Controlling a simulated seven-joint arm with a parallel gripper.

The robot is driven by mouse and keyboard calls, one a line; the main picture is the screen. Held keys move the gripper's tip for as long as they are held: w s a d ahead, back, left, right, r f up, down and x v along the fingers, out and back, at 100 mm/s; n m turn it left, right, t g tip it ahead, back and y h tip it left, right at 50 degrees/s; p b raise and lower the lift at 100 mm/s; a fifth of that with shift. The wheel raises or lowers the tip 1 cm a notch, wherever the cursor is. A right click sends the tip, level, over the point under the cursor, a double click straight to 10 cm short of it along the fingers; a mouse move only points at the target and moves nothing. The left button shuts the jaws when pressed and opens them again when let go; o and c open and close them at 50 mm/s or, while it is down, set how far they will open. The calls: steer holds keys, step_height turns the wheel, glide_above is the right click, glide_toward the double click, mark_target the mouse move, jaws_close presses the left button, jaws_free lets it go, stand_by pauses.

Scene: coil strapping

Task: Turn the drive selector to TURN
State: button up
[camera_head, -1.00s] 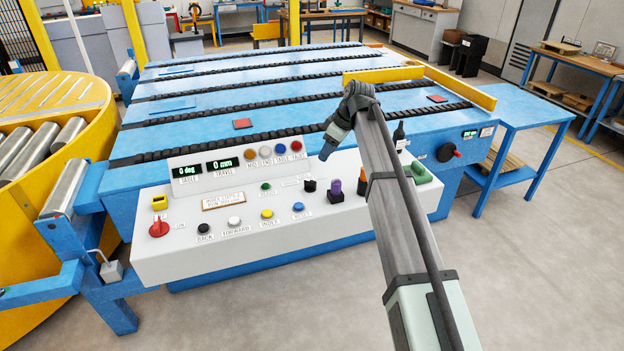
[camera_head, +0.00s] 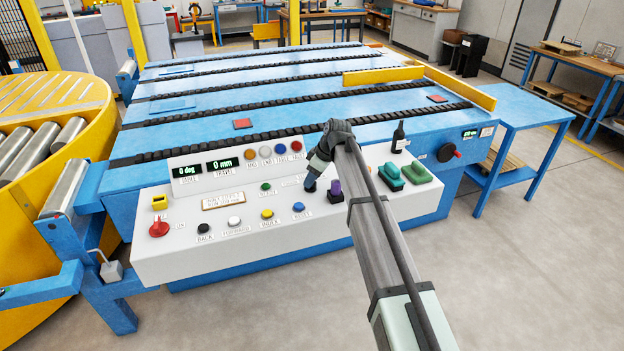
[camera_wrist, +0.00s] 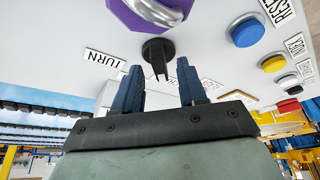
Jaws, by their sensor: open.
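The drive selector is a small black knob (camera_wrist: 158,52) on the white panel, seen in the wrist view just past my fingertips. Its darker grip points towards my gripper. A "TURN" label (camera_wrist: 105,58) lies to its left in that view, and another label is partly hidden behind my right finger. My gripper (camera_wrist: 157,78) is open, its two blue fingers spread to either side of the knob. I cannot tell whether they touch it.
Blue (camera_head: 298,207), yellow (camera_head: 267,213), white (camera_head: 234,222) and black buttons line the panel.

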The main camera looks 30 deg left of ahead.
steer(key=shift+a+f, duration=0.2)
steer(key=shift+f, duration=0.2)
jaws_close()
